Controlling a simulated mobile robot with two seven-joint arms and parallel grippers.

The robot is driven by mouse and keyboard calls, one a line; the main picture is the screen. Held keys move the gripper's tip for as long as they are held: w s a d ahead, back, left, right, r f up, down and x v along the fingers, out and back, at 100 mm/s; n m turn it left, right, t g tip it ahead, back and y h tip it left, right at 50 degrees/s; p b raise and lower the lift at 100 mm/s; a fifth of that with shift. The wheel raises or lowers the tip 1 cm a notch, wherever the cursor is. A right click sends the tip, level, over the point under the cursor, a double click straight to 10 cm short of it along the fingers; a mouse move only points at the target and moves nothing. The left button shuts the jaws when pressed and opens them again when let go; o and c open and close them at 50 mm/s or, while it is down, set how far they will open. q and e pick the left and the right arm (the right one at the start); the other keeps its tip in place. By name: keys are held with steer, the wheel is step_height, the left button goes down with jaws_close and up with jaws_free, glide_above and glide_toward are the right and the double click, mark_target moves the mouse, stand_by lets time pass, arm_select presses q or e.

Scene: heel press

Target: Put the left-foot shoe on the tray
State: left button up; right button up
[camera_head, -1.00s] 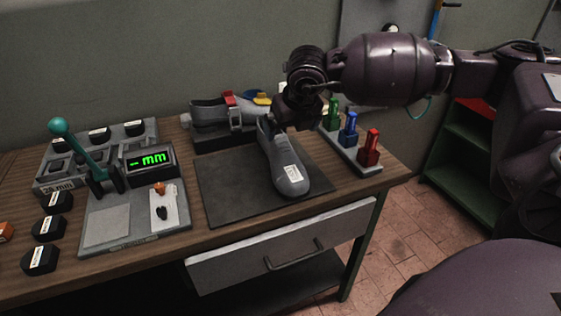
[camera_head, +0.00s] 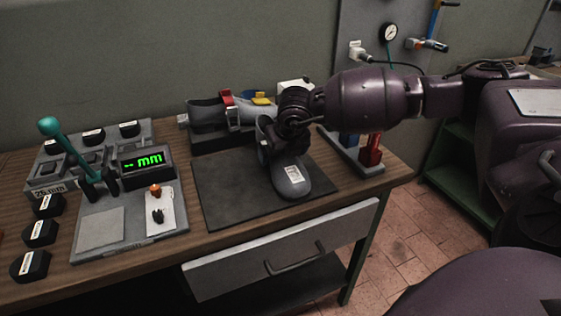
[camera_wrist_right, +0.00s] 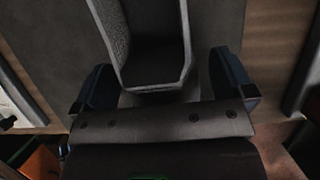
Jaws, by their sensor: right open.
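A grey shoe (camera_head: 291,184) with a white label near its toe lies on a dark flat mat (camera_head: 225,196), toe toward the front edge of the table. The label is too small to read, so I cannot tell which foot it is for. My right gripper (camera_head: 276,150) is low over the shoe's heel end, partly hiding it. In the right wrist view the open jaws (camera_wrist_right: 165,85) stand apart, one on each side of the shoe's open end (camera_wrist_right: 148,45). I cannot tell whether they touch it. My left gripper is out of view.
Behind the mat stands a dark holder (camera_head: 208,142) with grey shoe-like parts and red and yellow clamps. A gauge with a green display (camera_head: 147,159) and teal lever is on the left. Blue and red pieces (camera_head: 370,151) stand in a rack at right, close to my arm.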

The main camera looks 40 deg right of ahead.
steer(key=shift+r, duration=0.1)
steer(key=shift+r, duration=0.1)
steer(key=c, duration=1.1)
